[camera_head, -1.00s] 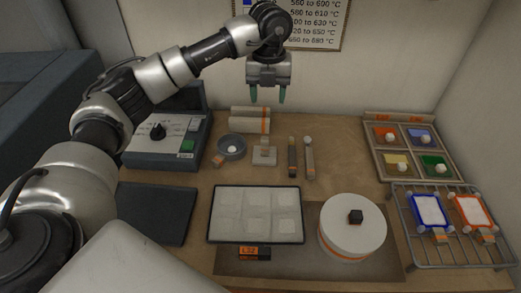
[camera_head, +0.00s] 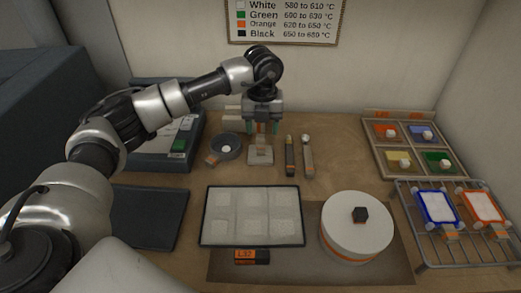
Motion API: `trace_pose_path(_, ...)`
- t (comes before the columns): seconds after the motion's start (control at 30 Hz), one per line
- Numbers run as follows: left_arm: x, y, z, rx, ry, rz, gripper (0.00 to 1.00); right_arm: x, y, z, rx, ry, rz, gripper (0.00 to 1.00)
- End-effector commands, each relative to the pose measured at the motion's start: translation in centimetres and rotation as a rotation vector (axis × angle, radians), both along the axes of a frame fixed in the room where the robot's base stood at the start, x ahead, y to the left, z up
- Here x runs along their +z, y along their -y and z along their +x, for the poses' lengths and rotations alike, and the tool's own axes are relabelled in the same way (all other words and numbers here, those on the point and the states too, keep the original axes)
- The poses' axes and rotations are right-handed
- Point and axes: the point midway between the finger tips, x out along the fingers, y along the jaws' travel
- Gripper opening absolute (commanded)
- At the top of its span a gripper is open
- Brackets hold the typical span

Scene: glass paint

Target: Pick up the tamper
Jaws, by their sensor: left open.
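The tamper, which I take to be the pale block with a short upright handle (camera_head: 260,156), stands on the wooden bench behind the white tray. My left gripper (camera_head: 263,129) points down right at it, its green-tipped fingers open and spread on either side of the handle's top in the picture. I cannot tell whether the fingers touch the handle. The upper part of the handle is partly hidden by the gripper. My right gripper is not in view.
A grey bowl (camera_head: 226,147) stands close on the left, and two slim tools (camera_head: 290,158) (camera_head: 308,160) lie close on the right. In front are a tray of white squares (camera_head: 202,222) and a round white turntable (camera_head: 355,239). A wire rack (camera_head: 420,264) stands at right.

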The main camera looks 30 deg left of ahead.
Motion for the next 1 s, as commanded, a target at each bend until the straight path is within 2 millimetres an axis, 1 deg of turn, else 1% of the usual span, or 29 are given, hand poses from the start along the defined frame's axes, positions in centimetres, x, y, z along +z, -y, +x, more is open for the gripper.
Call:
trace_pose_path(0.2,-2.8,-0.7,0.2,0.002,-0.006,0.001,0.55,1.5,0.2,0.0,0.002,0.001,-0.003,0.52)
trace_pose_path(0.3,-4.2,-0.6,0.2,0.0,-0.004,0.001,0.55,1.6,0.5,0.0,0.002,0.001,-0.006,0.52)
trace_pose_path(0.43,-5.0,-0.6,0.3,0.0,-0.001,0.0,0.55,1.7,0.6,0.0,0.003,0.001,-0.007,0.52)
trace_pose_path(0.63,-5.1,-0.6,0.3,0.0,0.0,0.001,0.55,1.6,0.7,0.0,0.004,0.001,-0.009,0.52)
trace_pose_path(0.9,-5.0,-0.6,0.3,0.0,0.0,0.001,0.14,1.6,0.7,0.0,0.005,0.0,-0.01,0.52)
trace_pose_path(1.0,-5.0,-0.6,0.3,0.0,0.0,0.001,0.0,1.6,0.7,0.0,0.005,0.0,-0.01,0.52)
